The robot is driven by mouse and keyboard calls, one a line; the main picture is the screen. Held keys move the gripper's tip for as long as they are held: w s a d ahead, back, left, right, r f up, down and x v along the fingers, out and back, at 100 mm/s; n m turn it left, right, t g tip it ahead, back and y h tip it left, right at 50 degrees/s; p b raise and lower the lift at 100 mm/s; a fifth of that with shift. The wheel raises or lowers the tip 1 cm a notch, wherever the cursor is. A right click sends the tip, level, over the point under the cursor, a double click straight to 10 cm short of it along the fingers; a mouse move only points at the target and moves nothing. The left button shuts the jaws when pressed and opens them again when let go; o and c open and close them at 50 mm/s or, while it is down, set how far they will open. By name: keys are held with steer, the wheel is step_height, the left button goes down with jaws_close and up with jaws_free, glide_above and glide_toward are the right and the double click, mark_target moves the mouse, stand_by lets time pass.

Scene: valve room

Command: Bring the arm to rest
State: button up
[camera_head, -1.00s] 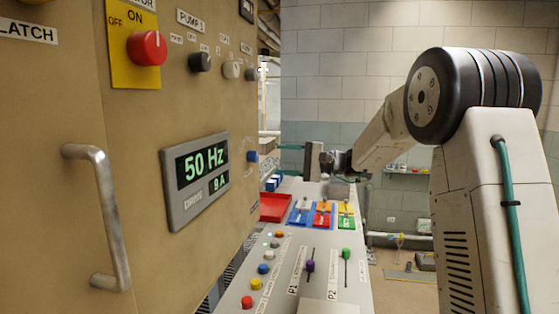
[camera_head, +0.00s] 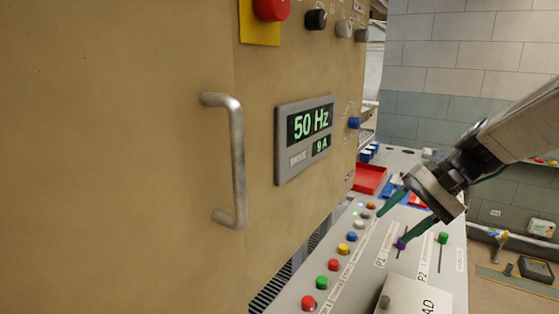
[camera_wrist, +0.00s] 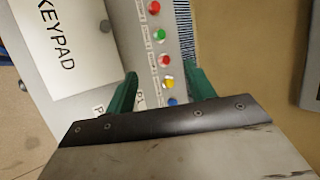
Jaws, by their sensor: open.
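My gripper (camera_head: 393,222) hangs from the arm at the right of the head view, above the sloping control panel (camera_head: 340,272). Its two green fingers are spread apart with nothing between them. In the wrist view the open fingers (camera_wrist: 162,88) point over the panel, near the row of coloured buttons (camera_wrist: 160,60). One finger overlaps the purple P1 slider knob (camera_head: 400,243) in the head view; I cannot tell whether they touch.
A tan cabinet with a metal handle (camera_head: 235,165) and a 50 Hz display (camera_head: 303,137) stands at the left. A keypad box (camera_head: 415,296) rises from the panel's near end. A red tray (camera_head: 369,179) lies farther back. Floor shows at the right.

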steer(key=s+d+n+h, duration=0.1)
steer(key=s+h, duration=0.3)
steer(key=s, duration=0.7)
steer(key=s+d+n+t+h, duration=0.1)
steer(key=s+n+h, duration=0.3)
steer(key=s, duration=0.7)
steer(key=shift+d+f, duration=0.3)
steer(key=shift+f, duration=0.15)
steer(key=shift+s, duration=0.1)
